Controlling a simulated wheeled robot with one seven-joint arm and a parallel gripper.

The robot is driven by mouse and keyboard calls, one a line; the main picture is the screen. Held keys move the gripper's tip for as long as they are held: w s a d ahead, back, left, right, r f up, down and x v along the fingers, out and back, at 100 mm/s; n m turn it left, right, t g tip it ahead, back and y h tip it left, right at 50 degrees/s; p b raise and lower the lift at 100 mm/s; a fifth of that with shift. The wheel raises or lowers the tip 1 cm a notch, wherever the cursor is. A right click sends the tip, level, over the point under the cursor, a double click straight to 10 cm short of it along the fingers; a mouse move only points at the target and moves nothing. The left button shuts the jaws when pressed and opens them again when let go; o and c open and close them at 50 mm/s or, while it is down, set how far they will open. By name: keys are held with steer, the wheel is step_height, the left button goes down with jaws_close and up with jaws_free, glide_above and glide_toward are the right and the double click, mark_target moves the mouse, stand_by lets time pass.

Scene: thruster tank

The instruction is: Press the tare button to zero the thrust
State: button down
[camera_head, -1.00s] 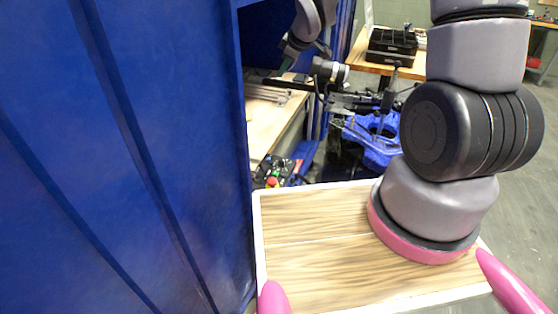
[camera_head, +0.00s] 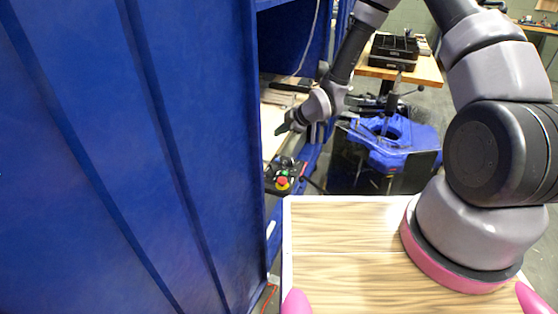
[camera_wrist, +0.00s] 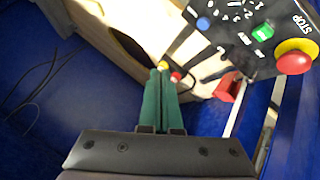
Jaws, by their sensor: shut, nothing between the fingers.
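A black control panel (camera_head: 270,180) sits at the edge of the blue cabinet in the head view. It also shows in the wrist view at upper right, with a green lit button (camera_wrist: 262,32), a blue button (camera_wrist: 203,23), a numbered dial and a red STOP button (camera_wrist: 294,62) on a yellow ring. Which button is the tare button cannot be read. My gripper (camera_head: 282,129) is shut and empty, above and beyond the panel in the head view. In the wrist view its green fingers (camera_wrist: 161,75) lie together, left of the panel and apart from its buttons.
Small yellow and red knobs (camera_wrist: 175,77) show just by the fingertips in the wrist view. A red block (camera_wrist: 228,87) is to their right. The blue cabinet wall (camera_head: 120,160) fills the left. A blue vise-like fixture (camera_head: 385,145) stands beyond my wooden deck.

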steer(key=shift+f, duration=0.1)
glide_above(280, 162)
steer(key=shift+w+f, duration=0.1)
steer(key=shift+f, duration=4.25)
steer(key=shift+f, duration=0.15)
steer(key=shift+f, duration=0.25)
steer(key=shift+f, duration=0.35)
steer(key=shift+r, duration=0.8)
steer(key=shift+r, duration=2.5)
